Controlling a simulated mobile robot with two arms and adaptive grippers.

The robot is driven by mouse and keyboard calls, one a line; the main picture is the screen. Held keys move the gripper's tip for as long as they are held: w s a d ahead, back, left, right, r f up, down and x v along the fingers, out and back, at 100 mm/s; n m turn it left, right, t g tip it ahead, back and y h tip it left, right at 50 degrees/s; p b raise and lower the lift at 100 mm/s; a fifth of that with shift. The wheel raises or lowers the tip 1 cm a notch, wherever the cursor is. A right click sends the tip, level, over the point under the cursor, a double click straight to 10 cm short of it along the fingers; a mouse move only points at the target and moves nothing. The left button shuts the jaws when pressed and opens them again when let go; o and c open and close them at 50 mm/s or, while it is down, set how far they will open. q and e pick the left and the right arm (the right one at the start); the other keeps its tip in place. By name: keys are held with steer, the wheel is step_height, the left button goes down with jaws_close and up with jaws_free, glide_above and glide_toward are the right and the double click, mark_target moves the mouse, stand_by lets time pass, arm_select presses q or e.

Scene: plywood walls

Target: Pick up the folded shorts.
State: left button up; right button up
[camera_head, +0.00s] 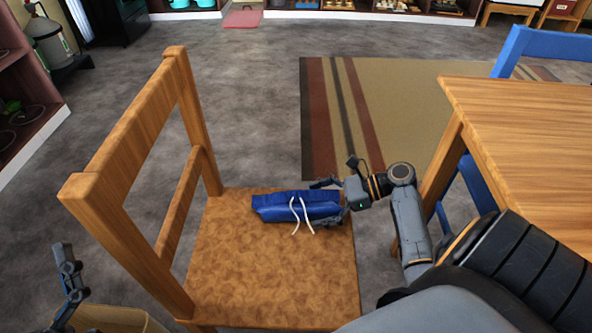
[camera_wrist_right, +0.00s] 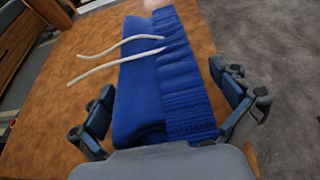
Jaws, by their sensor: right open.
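The folded shorts (camera_head: 275,207) are blue with white drawstrings and lie on the seat of a wooden chair (camera_head: 250,270). My right gripper (camera_head: 328,196) is at the right end of the shorts, near the seat's right edge. In the right wrist view, the shorts (camera_wrist_right: 155,85) lie between the two spread fingers of the right gripper (camera_wrist_right: 168,112); the fingers are open, one on each side of the bundle. I cannot tell whether they touch the cloth. My left gripper (camera_head: 68,268) shows at the left edge, away from the chair seat; its jaw state is unclear.
The chair's backrest (camera_head: 130,140) rises on the left of the seat. A wooden table (camera_head: 530,140) stands at the right, with a blue chair (camera_head: 545,43) behind it. A striped rug (camera_head: 400,110) lies beyond. Open grey floor (camera_head: 250,100) lies behind the chair.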

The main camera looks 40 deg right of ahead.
steer(key=shift+w+a+f, duration=0.1)
steer(key=shift+w+a, duration=0.1)
steer(key=shift+a, duration=0.05)
steer(key=shift+c, duration=0.2)
steer(key=c, duration=1)
